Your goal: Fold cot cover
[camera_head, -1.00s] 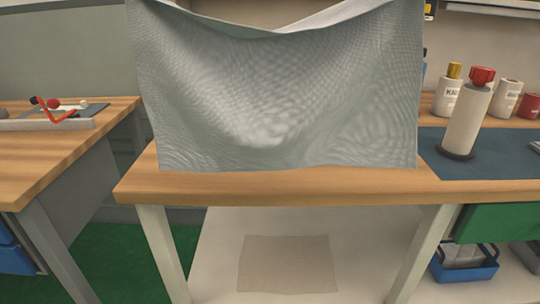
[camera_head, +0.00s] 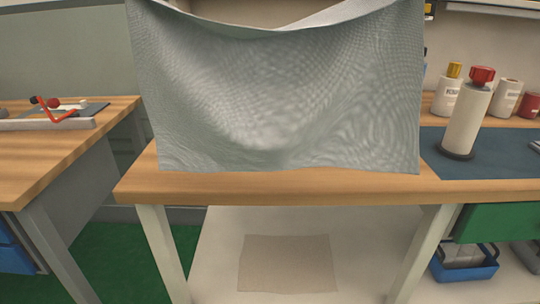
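The cot cover (camera_head: 285,100) is a grey-green, finely patterned cloth. It hangs spread out in front of me in the head view, above and before the wooden table. Its top edge sags in the middle and rises toward both upper corners, which reach the top of the picture. Its lower edge hangs roughly straight over the table's front part; I cannot tell whether it touches the top. Neither of my grippers shows, so what holds the upper corners is out of view.
The wooden table (camera_head: 300,188) has a pale lower shelf with a beige square (camera_head: 287,263). At right, a paper-towel-like roll (camera_head: 467,120) stands on a dark blue mat (camera_head: 500,165), near several white and red containers. Another wooden bench (camera_head: 60,150) stands left, holding red-handled items.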

